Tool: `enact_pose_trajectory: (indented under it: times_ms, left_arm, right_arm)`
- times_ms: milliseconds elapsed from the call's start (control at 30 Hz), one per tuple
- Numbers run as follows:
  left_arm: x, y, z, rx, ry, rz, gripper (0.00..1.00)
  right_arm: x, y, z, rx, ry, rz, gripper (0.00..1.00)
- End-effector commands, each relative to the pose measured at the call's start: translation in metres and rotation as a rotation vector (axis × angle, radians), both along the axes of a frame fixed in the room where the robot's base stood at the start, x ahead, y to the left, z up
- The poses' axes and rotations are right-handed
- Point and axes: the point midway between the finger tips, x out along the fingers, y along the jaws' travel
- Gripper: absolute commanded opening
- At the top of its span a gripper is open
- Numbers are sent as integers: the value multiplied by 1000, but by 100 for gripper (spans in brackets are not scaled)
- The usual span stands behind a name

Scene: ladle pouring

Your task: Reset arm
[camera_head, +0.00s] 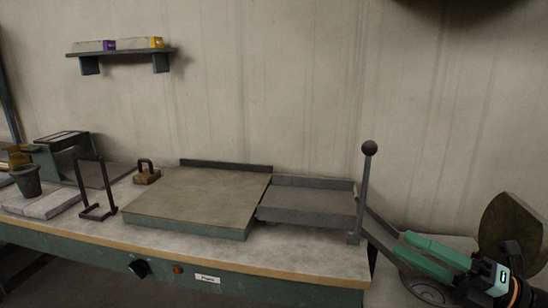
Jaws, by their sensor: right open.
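My right gripper (368,222) comes in from the lower right. Its two green-and-black fingers point left and stand apart, with nothing visible between them. The fingertips are close to an upright metal lever (364,195) with a dark ball on top at the bench's right end; I cannot tell if they touch it. My left gripper is not in view.
The workbench (300,262) carries a large flat plate (200,195), a grey tray (307,203), a black bracket (93,190), a small handled block (146,174) and a dark cup (27,181). A shelf (120,53) hangs on the wall.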

Motion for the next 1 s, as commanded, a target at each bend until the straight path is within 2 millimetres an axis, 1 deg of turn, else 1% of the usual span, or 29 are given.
enact_pose_trajectory:
  times_ms: [33, 67, 100, 133, 167, 200, 267, 300, 367, 400, 467, 500, 567, 600, 667, 700, 733, 767, 800, 1000]
  left_arm:
    - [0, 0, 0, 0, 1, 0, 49]
    - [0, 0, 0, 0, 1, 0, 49]
    - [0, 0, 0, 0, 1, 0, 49]
    - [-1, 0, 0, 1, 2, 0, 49]
    - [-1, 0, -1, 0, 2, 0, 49]
    - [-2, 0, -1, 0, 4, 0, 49]
    - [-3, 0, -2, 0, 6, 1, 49]
    - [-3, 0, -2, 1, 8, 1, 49]
    - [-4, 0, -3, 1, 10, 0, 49]
    - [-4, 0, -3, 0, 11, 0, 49]
    - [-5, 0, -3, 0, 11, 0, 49]
    - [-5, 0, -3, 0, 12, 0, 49]
    - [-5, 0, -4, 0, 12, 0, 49]
    - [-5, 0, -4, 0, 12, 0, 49]
    - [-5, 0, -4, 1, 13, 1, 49]
    - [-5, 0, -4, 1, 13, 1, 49]
    - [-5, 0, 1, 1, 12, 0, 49]
    - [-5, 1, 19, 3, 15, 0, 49]
    - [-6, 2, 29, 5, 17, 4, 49]
    - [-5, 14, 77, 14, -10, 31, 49]
  right_arm:
    - [9, -1, -31, 154, 139, -61, 47]
    - [14, -3, -48, 236, 220, -101, 47]
    - [19, -6, -73, 343, 329, -157, 47]
    - [22, -7, -94, 422, 414, -198, 47]
    - [22, -7, -116, 498, 501, -241, 47]
    - [20, -7, -147, 596, 619, -297, 47]
    - [13, -4, -192, 724, 787, -381, 47]
    - [5, 0, -221, 803, 895, -433, 47]
    - [-12, 9, -263, 907, 1052, -507, 47]
    - [-25, 17, -288, 972, 1153, -555, 47]
    - [-47, 31, -323, 1058, 1299, -623, 47]
    - [-63, 41, -343, 1107, 1391, -666, 47]
    - [-87, 58, -369, 1177, 1521, -724, 47]
    - [-104, 70, -384, 1218, 1607, -761, 47]
    - [-130, 89, -403, 1276, 1732, -814, 47]
    - [-148, 103, -414, 1309, 1815, -848, 47]
    - [-158, 109, -414, 1329, 1860, -869, 47]
    - [-153, 102, -395, 1321, 1831, -867, 47]
    - [-153, 98, -385, 1321, 1823, -870, 47]
    - [-158, 85, -343, 1336, 1795, -895, 47]
